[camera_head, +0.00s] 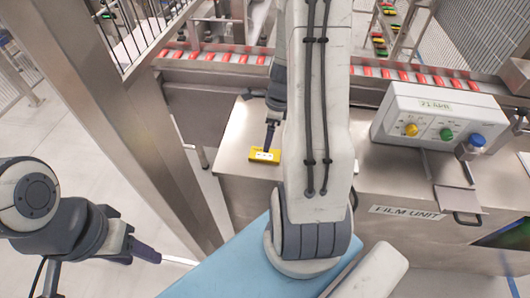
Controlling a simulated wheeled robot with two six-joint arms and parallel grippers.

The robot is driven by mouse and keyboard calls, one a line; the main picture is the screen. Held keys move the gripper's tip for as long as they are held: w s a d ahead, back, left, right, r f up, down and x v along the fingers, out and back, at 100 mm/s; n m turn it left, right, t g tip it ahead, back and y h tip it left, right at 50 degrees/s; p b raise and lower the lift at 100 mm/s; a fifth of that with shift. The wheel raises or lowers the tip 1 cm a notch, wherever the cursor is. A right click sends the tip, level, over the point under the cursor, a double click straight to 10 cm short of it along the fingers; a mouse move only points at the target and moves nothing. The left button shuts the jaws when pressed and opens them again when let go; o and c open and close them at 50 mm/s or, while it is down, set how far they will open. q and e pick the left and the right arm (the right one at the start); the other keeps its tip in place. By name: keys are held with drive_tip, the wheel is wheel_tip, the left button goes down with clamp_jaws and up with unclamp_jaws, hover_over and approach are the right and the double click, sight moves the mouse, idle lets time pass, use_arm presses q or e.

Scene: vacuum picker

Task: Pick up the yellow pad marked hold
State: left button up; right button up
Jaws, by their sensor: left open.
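The yellow pad (264,155) lies on the steel top of the film unit, left of the large white arm. It has a pale label with small dark marks, too small to read. My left gripper (150,253) is at the lower left, well away from the pad, seen side-on and pointing right. It is open, with nothing seen in it. My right gripper (270,136) reaches down over the pad, its dark tip just at or above the pad's far edge. I cannot tell whether it touches. Much of it is hidden behind the white arm.
A conveyor (215,60) with red and white packs runs along the back. A control box (440,118) with yellow, green and blue knobs stands at the right. A steel post (125,120) rises between my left gripper and the machine. A blue surface (225,270) lies below.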

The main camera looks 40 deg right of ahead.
sight(265, 154)
drive_tip(key=f, duration=0.2)
drive_tip(key=f+b, duration=0.1)
drive_tip(key=f, duration=0.2)
drive_tip(key=a+f, duration=0.1)
drive_tip(key=f, duration=0.2)
drive_tip(key=shift+w, duration=0.3)
drive_tip(key=shift+d, duration=0.1)
drive_tip(key=c, duration=1.4)
